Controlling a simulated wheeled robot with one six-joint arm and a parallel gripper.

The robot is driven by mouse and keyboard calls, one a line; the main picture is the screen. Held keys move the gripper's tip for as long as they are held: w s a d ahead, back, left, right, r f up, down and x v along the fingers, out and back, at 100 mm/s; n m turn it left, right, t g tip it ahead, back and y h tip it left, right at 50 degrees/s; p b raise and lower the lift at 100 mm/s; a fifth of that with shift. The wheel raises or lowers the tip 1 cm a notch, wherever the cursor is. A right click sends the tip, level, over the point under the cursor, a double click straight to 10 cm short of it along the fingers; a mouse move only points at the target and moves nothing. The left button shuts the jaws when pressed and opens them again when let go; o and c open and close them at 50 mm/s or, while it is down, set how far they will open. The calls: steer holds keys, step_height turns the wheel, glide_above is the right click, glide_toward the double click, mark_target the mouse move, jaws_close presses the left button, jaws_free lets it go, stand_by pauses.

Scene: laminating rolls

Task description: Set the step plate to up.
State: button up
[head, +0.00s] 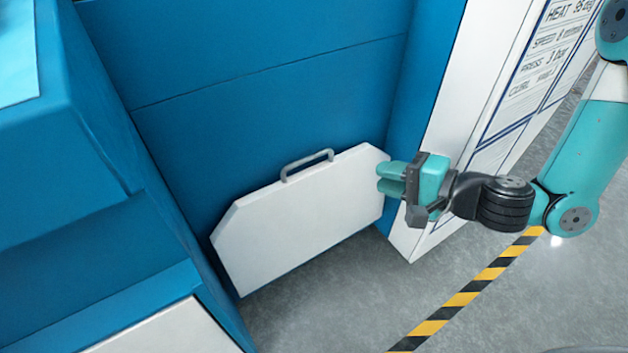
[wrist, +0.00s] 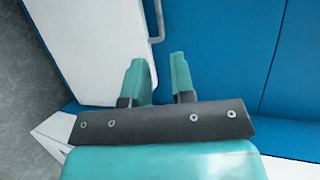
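The step plate (head: 300,220) is a white panel with cut corners, low against the blue machine front between two blue side parts. Its grey bar handle (head: 307,164) is on its upper edge. I cannot tell its exact tilt. My gripper (head: 384,178) is at the plate's right end, right of the handle, and looks apart from it. In the wrist view the plate (wrist: 100,40) fills the upper left and the handle (wrist: 156,20) is at the top, beyond the fingertips. My gripper (wrist: 156,62) is open, with an empty gap between its teal fingers.
A blue machine body (head: 60,180) juts out at the left. A white side panel (head: 440,120) with printed settings stands at the right, close behind my gripper. The grey floor (head: 350,290) in front is clear, with a yellow and black stripe (head: 460,298) across it.

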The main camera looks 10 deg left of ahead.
mark_target(309, 160)
steer(key=x, duration=1.7)
steer(key=shift+w+f, duration=0.35)
steer(key=shift+f, duration=0.1)
steer(key=shift+c, duration=0.4)
jaws_close()
